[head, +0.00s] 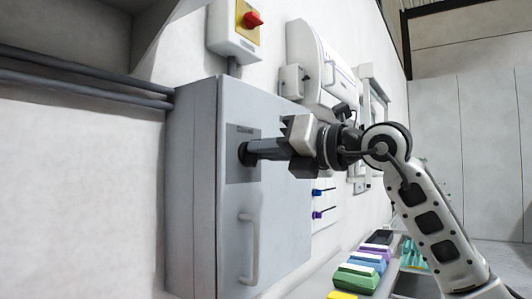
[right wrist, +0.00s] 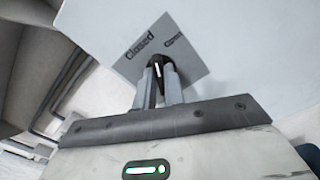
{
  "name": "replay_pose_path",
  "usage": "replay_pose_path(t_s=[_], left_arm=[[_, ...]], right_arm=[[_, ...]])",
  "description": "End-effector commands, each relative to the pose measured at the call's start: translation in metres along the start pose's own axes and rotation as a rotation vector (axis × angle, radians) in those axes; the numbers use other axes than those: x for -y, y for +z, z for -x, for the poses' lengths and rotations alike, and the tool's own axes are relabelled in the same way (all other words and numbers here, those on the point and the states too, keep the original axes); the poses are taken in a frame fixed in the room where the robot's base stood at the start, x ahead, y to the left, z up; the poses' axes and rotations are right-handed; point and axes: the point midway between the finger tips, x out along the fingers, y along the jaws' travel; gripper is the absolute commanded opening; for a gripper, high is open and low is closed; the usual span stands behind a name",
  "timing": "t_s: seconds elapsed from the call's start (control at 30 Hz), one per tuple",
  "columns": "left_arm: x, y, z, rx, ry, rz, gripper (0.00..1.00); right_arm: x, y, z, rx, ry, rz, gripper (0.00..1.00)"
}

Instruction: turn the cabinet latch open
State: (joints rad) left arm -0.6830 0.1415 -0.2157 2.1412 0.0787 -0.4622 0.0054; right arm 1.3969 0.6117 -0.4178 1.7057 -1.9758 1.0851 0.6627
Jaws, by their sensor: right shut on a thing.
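The grey cabinet (head: 200,190) hangs on the wall left of centre in the head view, with its door shut. Its black latch (head: 243,153) sits on a darker grey plate (head: 243,175) high on the door. My right gripper (head: 250,151) reaches in from the right and is shut on the latch. In the right wrist view the black latch (right wrist: 158,72) with a white line stands between the two fingers (right wrist: 159,86). The plate there (right wrist: 185,50) carries the word "Closed"; a second word is only partly readable. My left gripper is not in view.
A door handle (head: 252,248) is below the latch. A box with a red switch (head: 252,19) is above the cabinet, and pipes (head: 80,85) run at left. Coloured bins (head: 356,276) stand at lower right, below my right arm.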

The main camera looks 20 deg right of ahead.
Motion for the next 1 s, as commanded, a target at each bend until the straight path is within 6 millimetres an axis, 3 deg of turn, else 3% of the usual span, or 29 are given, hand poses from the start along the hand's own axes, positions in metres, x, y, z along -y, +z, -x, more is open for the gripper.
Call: replay_pose_path(t_s=[1.0], left_arm=[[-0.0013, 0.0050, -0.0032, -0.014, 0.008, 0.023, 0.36]], right_arm=[[0.0043, -0.0020, 0.0001, 0.001, 0.001, -0.916, 0.00]])
